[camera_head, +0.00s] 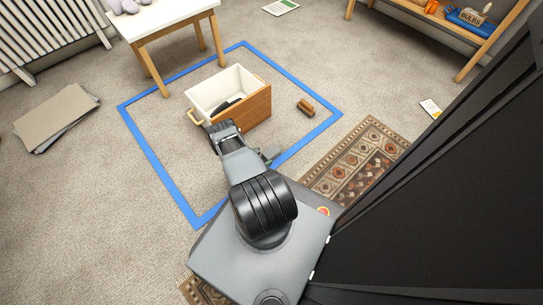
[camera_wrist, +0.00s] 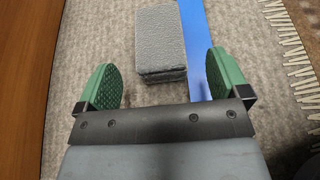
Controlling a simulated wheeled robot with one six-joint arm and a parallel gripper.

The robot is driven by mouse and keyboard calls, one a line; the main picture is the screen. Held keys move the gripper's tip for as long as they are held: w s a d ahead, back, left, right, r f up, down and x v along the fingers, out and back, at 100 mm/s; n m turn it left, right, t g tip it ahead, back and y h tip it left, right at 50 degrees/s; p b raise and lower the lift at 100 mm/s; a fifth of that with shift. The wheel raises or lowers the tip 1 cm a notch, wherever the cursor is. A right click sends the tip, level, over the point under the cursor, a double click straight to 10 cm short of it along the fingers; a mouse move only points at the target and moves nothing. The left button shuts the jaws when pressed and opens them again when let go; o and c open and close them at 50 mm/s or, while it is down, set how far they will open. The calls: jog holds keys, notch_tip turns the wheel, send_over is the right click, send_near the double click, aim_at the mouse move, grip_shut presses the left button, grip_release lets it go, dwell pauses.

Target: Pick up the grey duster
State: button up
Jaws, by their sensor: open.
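The grey duster (camera_wrist: 160,38) is a rough-topped grey block with a darker side, lying on the carpet in the wrist view. My gripper (camera_wrist: 164,84) is open, with its two green pads apart and nothing between them. The duster lies ahead of the pads, its near end roughly between their tips in the picture. I see no contact. In the head view my arm hides much of this spot. A small grey shape shows beside the arm there, and I cannot tell whether it is the duster or part of my gripper.
Blue floor tape (camera_wrist: 208,45) runs just right of the duster. A wooden-fronted drawer box (camera_head: 258,108) with a dark thing inside stands close by. A brown block (camera_head: 305,107) lies right of it. A patterned rug (camera_head: 360,160) and a white table (camera_head: 160,17) are near.

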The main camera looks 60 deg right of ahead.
aim_at(271, 152)
jog(key=shift+b+x, duration=1.25)
jog(key=shift+x, duration=1.7)
jog(key=shift+d+r, duration=0.1)
jog(key=shift+r, duration=0.15)
jog(key=c, duration=1)
jog(key=shift+r, duration=0.1)
